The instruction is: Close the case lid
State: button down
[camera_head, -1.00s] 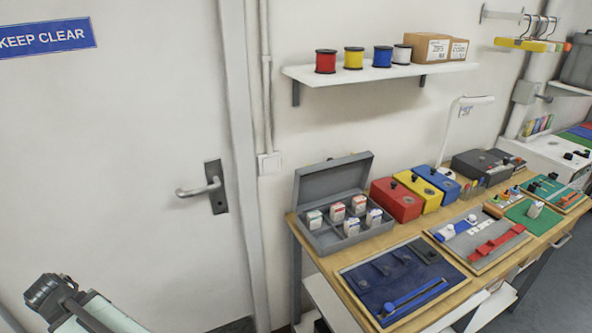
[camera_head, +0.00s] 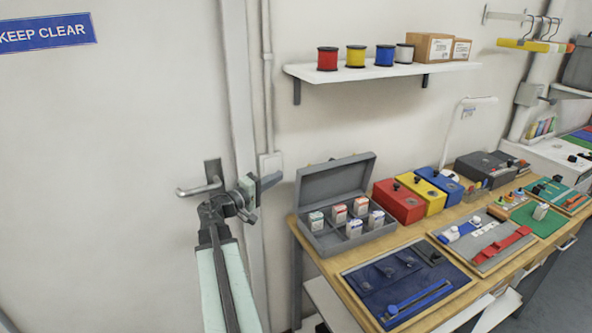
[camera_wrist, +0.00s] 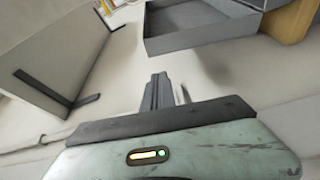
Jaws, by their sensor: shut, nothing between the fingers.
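The grey case (camera_head: 340,236) stands at the left end of the wooden table with its lid (camera_head: 336,180) raised, leaning back near the wall. Several small labelled boxes stand in its compartments. My gripper (camera_head: 270,181) is left of the case, in front of the wall by the door frame, apart from the lid. In the wrist view, the shut, empty fingers (camera_wrist: 157,92) point toward the case, whose grey side (camera_wrist: 200,38) shows at the top.
A blue mat (camera_head: 405,280) with tools lies in front of the case. Red (camera_head: 398,203), yellow and blue boxes stand to its right. A shelf (camera_head: 385,73) with spools hangs above. The door handle (camera_head: 200,189) is behind my arm.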

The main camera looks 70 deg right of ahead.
jog(key=x, duration=1)
jog(key=shift+p, duration=0.3)
